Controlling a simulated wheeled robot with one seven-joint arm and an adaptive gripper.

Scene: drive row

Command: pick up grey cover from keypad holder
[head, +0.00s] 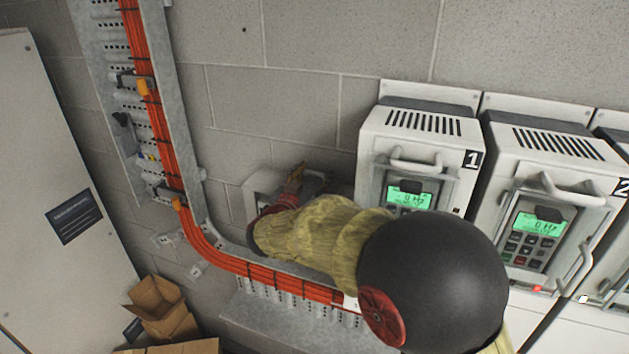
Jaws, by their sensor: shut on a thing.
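A pale box (254,187), which looks like the keypad holder, is on the block wall left of drive 1. My arm covers most of its front and lower part.
Drive 1 (424,150) and drive 2 (545,180), with protruding handles and lit green displays, stand close on the right. A metal cable tray (175,110) with orange cables bends below the holder. A pale cabinet (50,150) is at left, and open cardboard boxes (162,308) are below.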

